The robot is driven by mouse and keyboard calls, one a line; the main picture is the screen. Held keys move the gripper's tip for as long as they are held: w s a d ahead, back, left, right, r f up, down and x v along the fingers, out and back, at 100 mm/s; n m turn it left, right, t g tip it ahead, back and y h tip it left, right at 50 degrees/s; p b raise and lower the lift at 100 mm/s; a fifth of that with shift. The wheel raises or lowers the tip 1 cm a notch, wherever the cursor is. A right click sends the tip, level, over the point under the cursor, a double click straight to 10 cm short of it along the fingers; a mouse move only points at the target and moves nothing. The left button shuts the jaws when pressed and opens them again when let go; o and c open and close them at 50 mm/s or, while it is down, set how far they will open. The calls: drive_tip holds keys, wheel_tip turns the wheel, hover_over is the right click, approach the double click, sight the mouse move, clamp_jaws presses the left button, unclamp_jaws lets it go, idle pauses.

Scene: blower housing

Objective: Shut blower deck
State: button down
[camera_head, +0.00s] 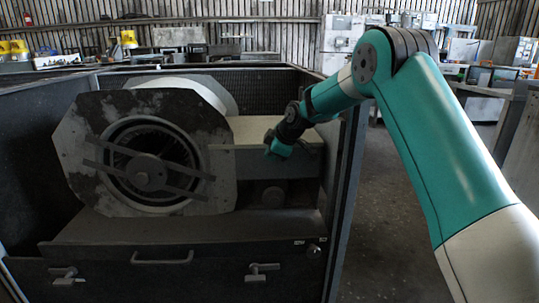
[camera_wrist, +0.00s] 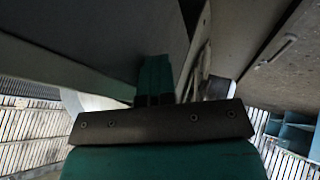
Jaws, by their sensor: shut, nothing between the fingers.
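The blower (camera_head: 150,160) has a round fan opening behind a worn octagonal plate. It sits inside a dark open-topped housing (camera_head: 345,190). A pale flat-topped box section (camera_head: 250,133) extends right from the blower. My gripper (camera_head: 278,150) is at the right end of this section, with its fingers shut and empty. I cannot tell whether it touches the section. In the wrist view, the shut fingers (camera_wrist: 154,78) are beside a large dark surface. A front panel (camera_head: 210,262) has a bar handle (camera_head: 162,259) and two latches (camera_head: 65,273) (camera_head: 262,271). Which part is the deck is unclear.
The housing's right wall stands close beside my arm. Bare floor (camera_head: 385,240) shows to the right of it. Workbenches and machines (camera_head: 340,35) line the back, with yellow items (camera_head: 128,38) at left. The wrist view shows a handle-like bar (camera_wrist: 277,50) on a pale surface.

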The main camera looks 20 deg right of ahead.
drive_tip(key=p+v, duration=0.2)
drive_tip(key=v, duration=1)
drive_tip(key=s+a+r+m+g+y, duration=0.1)
drive_tip(key=s+a+r+m+g, duration=0.15)
drive_tip(key=s+a, duration=1.3)
drive_tip(key=s+a+f+m+g, duration=0.1)
drive_tip(key=s+a+m+g, duration=0.1)
drive_tip(key=s, duration=0.9)
drive_tip(key=s+a+f+m+g, duration=0.1)
drive_tip(key=s+a+f+g, duration=0.15)
drive_tip(key=s, duration=0.85)
wheel_tip(320, 180, up, 29)
drive_tip(key=s+p, duration=0.1)
drive_tip(key=p, duration=2.8)
drive_tip(key=shift+s+a+r+y, duration=0.15)
drive_tip(key=shift+s+r+y, duration=0.05)
drive_tip(key=shift+r+y, duration=0.1)
